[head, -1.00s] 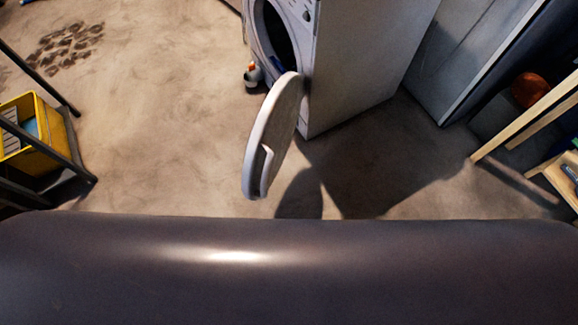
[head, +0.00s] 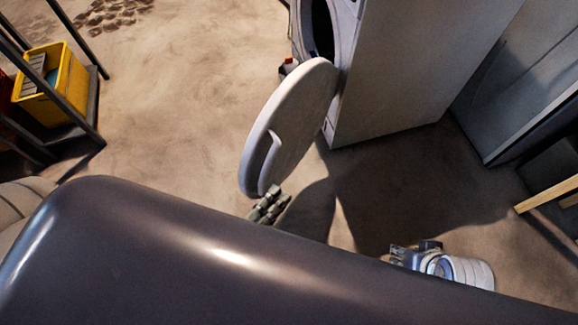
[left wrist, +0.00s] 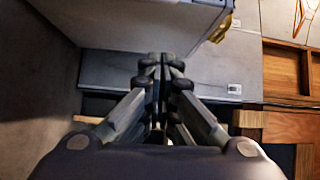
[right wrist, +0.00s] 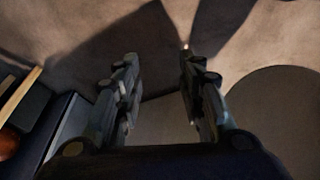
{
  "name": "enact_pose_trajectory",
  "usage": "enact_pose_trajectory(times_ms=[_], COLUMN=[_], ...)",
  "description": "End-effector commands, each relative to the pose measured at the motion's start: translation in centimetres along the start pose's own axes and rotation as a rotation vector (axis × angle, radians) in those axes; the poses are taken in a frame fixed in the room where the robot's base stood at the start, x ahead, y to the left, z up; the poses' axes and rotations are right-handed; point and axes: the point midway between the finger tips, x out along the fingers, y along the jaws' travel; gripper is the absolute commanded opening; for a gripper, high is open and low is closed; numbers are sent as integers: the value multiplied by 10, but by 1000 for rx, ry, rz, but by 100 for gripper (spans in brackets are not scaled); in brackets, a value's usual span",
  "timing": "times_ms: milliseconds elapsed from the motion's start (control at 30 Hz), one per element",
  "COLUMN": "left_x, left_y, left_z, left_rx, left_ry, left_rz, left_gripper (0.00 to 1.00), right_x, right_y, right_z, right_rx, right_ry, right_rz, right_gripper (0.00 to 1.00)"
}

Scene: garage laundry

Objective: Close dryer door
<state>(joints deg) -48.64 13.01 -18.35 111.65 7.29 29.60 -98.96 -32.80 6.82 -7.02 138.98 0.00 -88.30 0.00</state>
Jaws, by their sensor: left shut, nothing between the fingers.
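The white dryer (head: 410,70) stands at the upper middle of the head view, its dark round opening (head: 322,28) facing left. Its round white door (head: 300,110) is swung wide open toward me, with a curved handle (head: 266,165) on the face I see. My left gripper (head: 274,196) is low beside the door's near edge, partly behind my body; whether it touches the door I cannot tell. In the left wrist view its fingers (left wrist: 163,65) are together and empty. In the right wrist view my right gripper (right wrist: 156,65) is open and empty above the floor.
A yellow bin (head: 52,90) sits in a dark-framed rack at the left. A grey cabinet (head: 520,85) stands right of the dryer, with a wooden leg (head: 548,194) near it. A small item with red on it lies by the dryer's front. Floor left of the door is clear.

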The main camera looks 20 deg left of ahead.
Motion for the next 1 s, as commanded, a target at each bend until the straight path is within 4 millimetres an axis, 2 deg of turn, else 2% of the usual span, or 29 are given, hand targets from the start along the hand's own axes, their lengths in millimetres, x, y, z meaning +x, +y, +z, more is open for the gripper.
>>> enact_pose_trajectory(times_ms=[200,567,600,733,1000], left_x=[28,104,96,90,85], left_y=[-2,-1,2,1,-1], left_z=[0,0,9,25,38], left_rx=[2,1,7,5,2], left_ry=[0,0,2,2,0], left_rz=[-8,-7,1,1,0], left_gripper=[0,0,0,0,0], right_x=[-14,0,2,5,7], right_y=[1,0,0,0,-1], right_z=[0,4,5,5,0], right_rx=[1,1,1,0,-1], right_ry=[9,7,7,11,36], right_rz=[2,2,1,2,1], right_gripper=[36,36,36,36,36])
